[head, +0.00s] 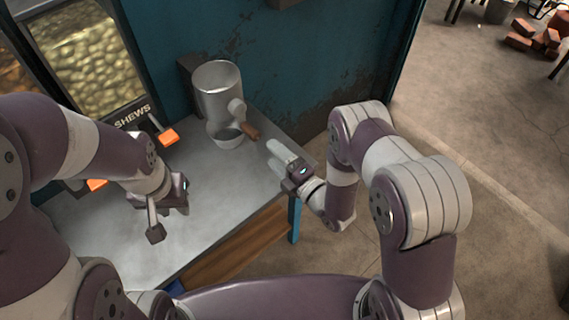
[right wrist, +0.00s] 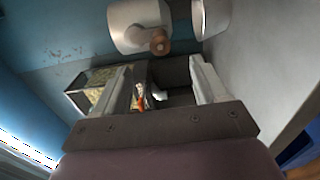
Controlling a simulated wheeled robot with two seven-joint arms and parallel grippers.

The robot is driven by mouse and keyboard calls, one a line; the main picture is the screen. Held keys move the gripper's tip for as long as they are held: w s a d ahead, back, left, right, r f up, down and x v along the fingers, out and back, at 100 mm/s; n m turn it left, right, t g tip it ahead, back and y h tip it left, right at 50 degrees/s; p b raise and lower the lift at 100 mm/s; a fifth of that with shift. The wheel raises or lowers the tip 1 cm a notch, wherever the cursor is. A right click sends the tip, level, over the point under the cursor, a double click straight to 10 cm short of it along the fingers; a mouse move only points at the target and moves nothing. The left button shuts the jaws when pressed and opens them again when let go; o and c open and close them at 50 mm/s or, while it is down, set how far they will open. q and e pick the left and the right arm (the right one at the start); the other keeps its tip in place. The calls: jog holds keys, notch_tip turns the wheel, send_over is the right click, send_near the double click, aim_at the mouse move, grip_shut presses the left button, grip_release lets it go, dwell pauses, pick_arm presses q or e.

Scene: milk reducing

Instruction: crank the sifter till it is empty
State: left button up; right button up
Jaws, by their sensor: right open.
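The sifter (head: 216,90) is a grey metal cylinder mounted by the teal wall, and its top is open to view. I cannot make out any contents. Its crank has a brown wooden handle (head: 251,133) that sticks out toward the lower right. In the right wrist view, the sifter (right wrist: 130,24) and handle (right wrist: 160,43) lie beyond my fingertips. My left gripper (head: 158,212) hangs over the counter's left part, its jaws unclear.
The grey counter (head: 225,205) is mostly bare between my arms. A machine with a lit window (head: 90,65) and orange levers (head: 168,137) stands at the left. The counter's right edge is close under my right gripper, with open floor beyond.

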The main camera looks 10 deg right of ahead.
aim_at(258, 138)
jog(key=b+x, duration=0.1)
jog(key=x, duration=0.3)
jog(key=b+x, duration=0.2)
jog(key=x, duration=0.3)
jog(key=shift+w+d+f, duration=0.1)
jog(key=shift+w+f, duration=0.1)
jog(key=shift+w+a+r, duration=0.15)
jog(key=shift+w+a, duration=0.25)
jog(key=shift+w, duration=0.1)
jog(key=c, duration=1.1)
jog(key=shift+c, duration=0.2)
